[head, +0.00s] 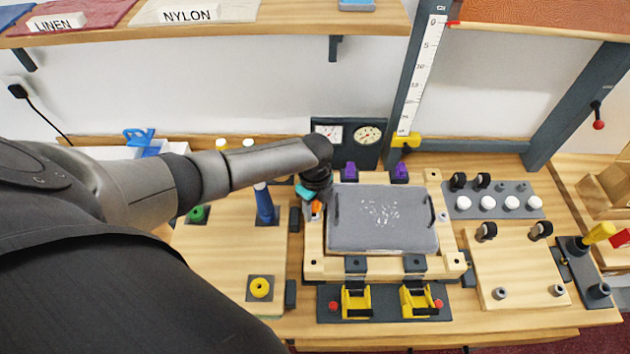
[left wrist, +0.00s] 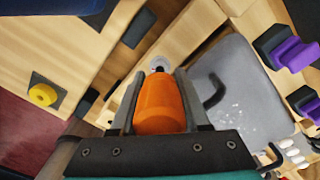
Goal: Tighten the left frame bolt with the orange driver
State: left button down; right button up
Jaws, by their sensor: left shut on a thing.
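My left gripper (head: 314,205) is shut on the orange driver (head: 317,208), over the left rail of the pale wooden frame (head: 315,266). In the left wrist view the driver's orange handle (left wrist: 160,106) sits between the two fingers (left wrist: 160,108), pointing away from the camera. Just past the handle, a round grey-white piece (left wrist: 158,64) shows on the wood; it looks like the left frame bolt, but I cannot tell whether the driver touches it. The left bolt is hidden behind my gripper in the head view. The right gripper is not in view.
A grey panel (head: 380,232) with two dark handles lies inside the frame. Yellow clamps (head: 357,302) stand in front and purple pieces (head: 349,170) behind. A blue-handled tool (head: 264,204) stands left of the gripper. A yellow ring (head: 260,287) sits front left.

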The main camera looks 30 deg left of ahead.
pick_arm(q)
jog(key=m+b, duration=0.1)
jog(key=m, duration=0.4)
jog(key=shift+f, duration=0.1)
jog(key=m+b, duration=0.1)
jog(key=m, duration=0.4)
jog(key=shift+s+m, duration=0.1)
jog(key=shift+m, duration=0.2)
jog(key=c, duration=0.6)
grip_release()
